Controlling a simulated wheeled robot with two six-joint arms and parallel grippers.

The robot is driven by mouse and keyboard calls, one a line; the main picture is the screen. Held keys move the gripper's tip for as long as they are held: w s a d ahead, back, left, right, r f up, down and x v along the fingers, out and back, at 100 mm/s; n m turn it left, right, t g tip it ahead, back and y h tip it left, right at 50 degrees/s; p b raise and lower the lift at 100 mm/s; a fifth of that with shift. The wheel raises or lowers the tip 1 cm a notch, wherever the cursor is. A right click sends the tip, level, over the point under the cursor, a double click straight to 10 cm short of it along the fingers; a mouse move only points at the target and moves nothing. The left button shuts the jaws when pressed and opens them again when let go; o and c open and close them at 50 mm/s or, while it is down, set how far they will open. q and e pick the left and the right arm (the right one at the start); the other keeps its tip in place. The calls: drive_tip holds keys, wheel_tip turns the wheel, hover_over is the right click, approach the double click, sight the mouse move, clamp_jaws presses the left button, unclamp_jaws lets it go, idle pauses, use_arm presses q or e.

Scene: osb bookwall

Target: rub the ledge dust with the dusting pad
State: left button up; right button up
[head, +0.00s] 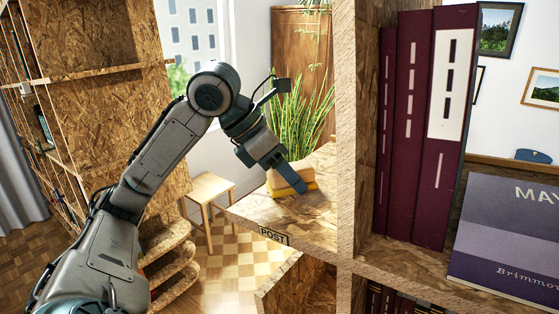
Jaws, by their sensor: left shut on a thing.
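The dusting pad (308,172) is a small block, tan above and yellow below. It sits low at the back of the OSB ledge (275,215), which carries a "POST" label on its front edge. My left gripper (289,179) reaches over from the left, points down and is shut on the pad. The pad appears to rest on the ledge, but I cannot be sure that it touches. The ledge dust does not stand out from the speckled board. My right gripper is not in view.
An upright OSB panel (347,130) stands right of the ledge. Beyond it are tall maroon volumes (412,130) and a purple book (510,240). A green plant (300,110) stands behind the ledge. A wooden stool (208,186) is to the left.

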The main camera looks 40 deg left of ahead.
sight(310, 169)
use_arm(q)
drive_tip(key=shift+d+p, duration=0.3)
drive_tip(key=shift+d+r+p, duration=0.2)
drive_tip(key=shift+d+p, duration=0.2)
drive_tip(key=shift+p, duration=0.45)
drive_tip(key=shift+d+f+b, duration=0.2)
drive_tip(key=shift+d+b, duration=0.1)
drive_tip(key=shift+d, duration=0.05)
drive_tip(key=shift+w+d+r, duration=0.15)
drive_tip(key=shift+w+d, duration=0.1)
drive_tip(key=shift+d, duration=0.55)
drive_tip(key=shift+w+a+r, duration=0.15)
drive_tip(key=shift+r, duration=0.35)
drive_tip(key=shift+w+a+r, duration=0.1)
drive_tip(key=shift+r, duration=0.85)
drive_tip(key=shift+s, duration=0.15)
